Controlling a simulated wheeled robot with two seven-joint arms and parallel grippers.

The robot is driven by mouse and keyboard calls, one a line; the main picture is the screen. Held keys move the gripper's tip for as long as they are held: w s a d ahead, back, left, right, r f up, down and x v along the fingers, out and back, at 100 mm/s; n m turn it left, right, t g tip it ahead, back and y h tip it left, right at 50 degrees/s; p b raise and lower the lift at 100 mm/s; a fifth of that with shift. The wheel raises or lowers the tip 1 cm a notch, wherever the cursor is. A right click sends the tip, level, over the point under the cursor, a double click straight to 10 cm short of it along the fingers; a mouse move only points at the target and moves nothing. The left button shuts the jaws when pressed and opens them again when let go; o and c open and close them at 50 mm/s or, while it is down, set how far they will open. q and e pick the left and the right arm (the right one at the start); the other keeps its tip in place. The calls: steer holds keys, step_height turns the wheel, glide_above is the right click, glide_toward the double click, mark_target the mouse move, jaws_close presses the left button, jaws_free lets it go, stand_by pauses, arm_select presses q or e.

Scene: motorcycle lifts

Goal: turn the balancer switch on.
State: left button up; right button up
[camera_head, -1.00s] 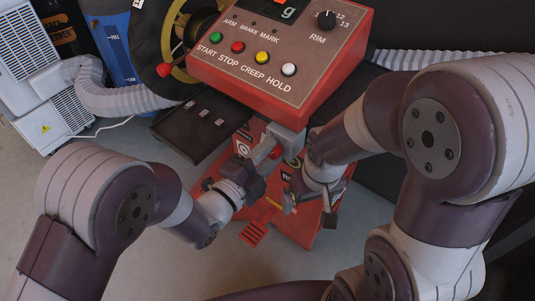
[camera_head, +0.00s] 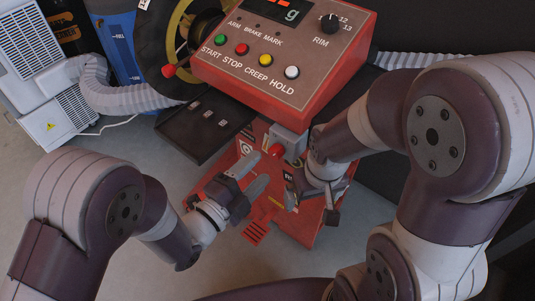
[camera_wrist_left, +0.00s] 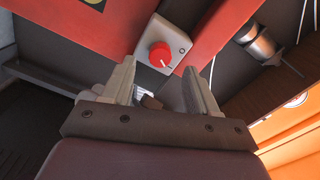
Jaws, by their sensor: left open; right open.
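The balancer switch is a red knob (camera_head: 276,151) on a small grey box (camera_head: 291,138) below the control panel. In the left wrist view the knob (camera_wrist_left: 160,55) sits on the face of the grey box (camera_wrist_left: 177,42), just beyond and between my fingertips. Small marks show on the box face; I cannot tell which way the knob points. My left gripper (camera_head: 257,172) is open and empty, its fingers apart from the knob, which also shows in the left wrist view (camera_wrist_left: 158,76). My right gripper (camera_head: 311,203) is open, to the right of and below the box.
The red balancer panel (camera_head: 285,60) with coloured buttons overhangs the switch. A dark tray (camera_head: 205,124) lies left of it. A grey hose (camera_head: 125,98) and a white unit (camera_head: 50,100) stand further left. The floor at lower left is clear.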

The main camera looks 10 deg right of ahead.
arm_select(q)
steer(key=p+v, duration=0.1)
steer(key=v, duration=0.6)
steer(key=shift+s+a, duration=0.1)
steer(key=shift+a, duration=0.05)
